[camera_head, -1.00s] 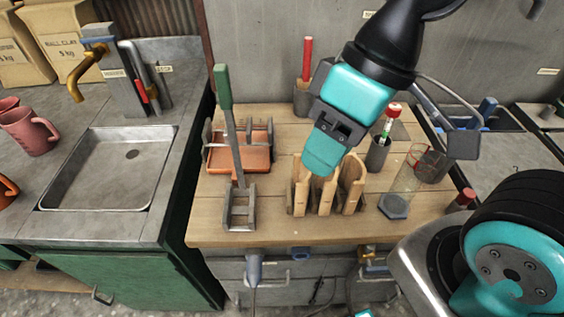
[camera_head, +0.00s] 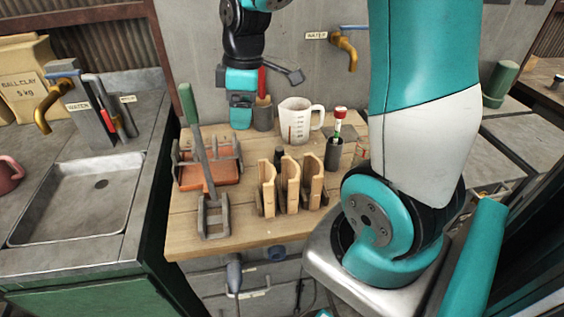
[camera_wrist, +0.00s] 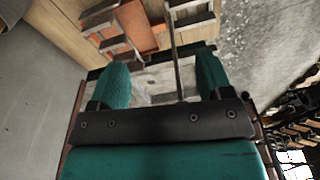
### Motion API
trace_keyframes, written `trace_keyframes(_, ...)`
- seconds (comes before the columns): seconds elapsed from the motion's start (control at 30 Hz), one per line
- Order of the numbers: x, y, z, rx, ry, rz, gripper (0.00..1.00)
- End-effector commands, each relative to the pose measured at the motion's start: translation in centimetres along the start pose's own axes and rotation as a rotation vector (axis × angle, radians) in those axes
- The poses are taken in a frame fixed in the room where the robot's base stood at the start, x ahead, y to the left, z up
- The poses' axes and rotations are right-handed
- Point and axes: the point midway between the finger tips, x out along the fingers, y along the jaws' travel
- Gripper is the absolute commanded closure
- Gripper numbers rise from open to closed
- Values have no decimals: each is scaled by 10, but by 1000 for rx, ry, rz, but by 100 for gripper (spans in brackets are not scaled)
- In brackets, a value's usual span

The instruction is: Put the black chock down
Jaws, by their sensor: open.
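My gripper (camera_head: 240,112) is at the back of the wooden bench, in front of the wall, and its teal fingers point down. In the wrist view its two fingers (camera_wrist: 163,80) are spread apart with nothing held between them. A small dark object (camera_head: 279,157) stands behind the wooden slotted rack (camera_head: 291,186), apart from my gripper. It may be the black chock; the rack hides its lower part, so I cannot tell its shape. No other black chock is plain in either view.
A sink (camera_head: 75,197) lies further left.

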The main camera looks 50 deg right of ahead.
Motion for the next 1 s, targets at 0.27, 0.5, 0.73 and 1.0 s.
trace_keyframes(0.27,30,93,87,-99,-116,14,28)
trace_keyframes(0.5,60,101,104,-123,-133,4,28)
trace_keyframes(0.73,112,101,110,-123,-132,5,28)
trace_keyframes(1.0,151,103,114,-124,-131,10,28)
